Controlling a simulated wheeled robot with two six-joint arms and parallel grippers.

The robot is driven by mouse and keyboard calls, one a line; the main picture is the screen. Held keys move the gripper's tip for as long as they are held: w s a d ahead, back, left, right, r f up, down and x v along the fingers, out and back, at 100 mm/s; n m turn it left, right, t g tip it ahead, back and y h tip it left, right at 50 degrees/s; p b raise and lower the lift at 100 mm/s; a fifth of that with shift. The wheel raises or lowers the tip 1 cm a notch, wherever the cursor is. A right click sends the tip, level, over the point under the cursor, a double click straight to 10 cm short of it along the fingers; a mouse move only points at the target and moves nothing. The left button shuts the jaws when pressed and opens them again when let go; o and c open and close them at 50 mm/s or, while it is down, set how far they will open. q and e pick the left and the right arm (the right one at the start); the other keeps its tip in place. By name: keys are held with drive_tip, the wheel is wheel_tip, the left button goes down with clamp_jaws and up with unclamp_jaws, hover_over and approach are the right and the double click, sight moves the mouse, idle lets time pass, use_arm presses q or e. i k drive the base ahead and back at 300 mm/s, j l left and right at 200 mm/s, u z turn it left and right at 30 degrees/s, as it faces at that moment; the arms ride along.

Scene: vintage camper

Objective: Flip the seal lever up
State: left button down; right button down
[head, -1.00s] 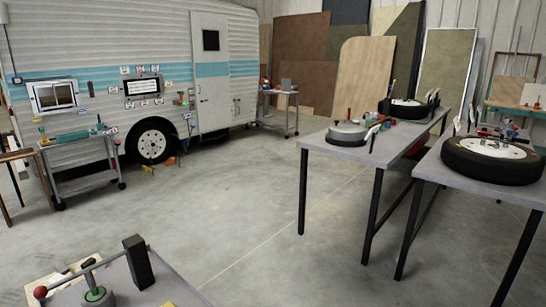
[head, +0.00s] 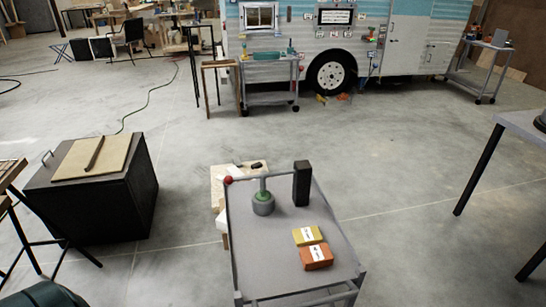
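The lever (head: 261,177) is a thin grey bar with a red ball (head: 228,180) at its left end. It lies about level across the top of a small grey round base with a green ring (head: 263,203). A black upright block (head: 302,183) stands at the bar's right end; I cannot tell whether they touch. All of this is on a grey cart top (head: 290,250) in the lower middle of the head view. Neither of my grippers shows in the head view.
A yellow box (head: 307,235) and an orange box (head: 316,257) lie on the cart's front part. A black cabinet (head: 95,200) with a tan board stands at left. A grey table (head: 525,125) is at right. The concrete floor between is open.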

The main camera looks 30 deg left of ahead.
sight(228, 180)
drive_tip(key=u, duration=1.05)
